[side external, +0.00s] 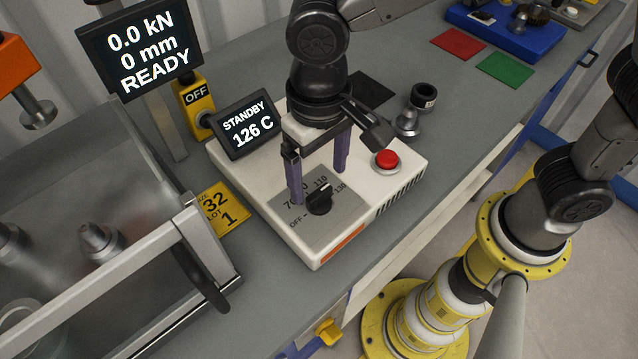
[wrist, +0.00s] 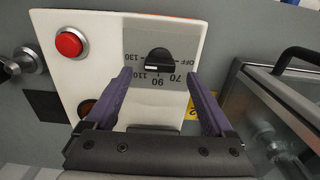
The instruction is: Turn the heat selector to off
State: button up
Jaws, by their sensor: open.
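The heat selector is a black round knob (side external: 319,203) on a grey dial plate (side external: 300,222) marked OFF, 70, 90, 110 and 130. The plate is on top of a white heater unit (side external: 272,187). The knob's white mark seems to face the 110 side, but I cannot read the exact setting. In the wrist view, the knob (wrist: 158,60) lies just beyond the fingertips, centred between them. My gripper (side external: 319,185) is open and empty, with its purple fingers pointing down over the unit. Its fingertips (wrist: 158,73) are apart from the knob.
A display (side external: 247,127) on the unit reads STANDBY 126 C. A red button (side external: 386,160) is close to my right finger. A press screen (side external: 140,45) reads READY, and a yellow OFF switch box (side external: 193,105) stands behind. A clear-walled press enclosure (side external: 110,200) is at left.

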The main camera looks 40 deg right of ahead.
aim_at(319, 192)
jog(key=shift+f, duration=1.95)
jog(key=shift+c, duration=0.3)
jog(key=c, duration=1.3)
jog(key=n, duration=0.4)
jog(key=shift+r+n, duration=0.1)
jog(key=shift+n, duration=2.2)
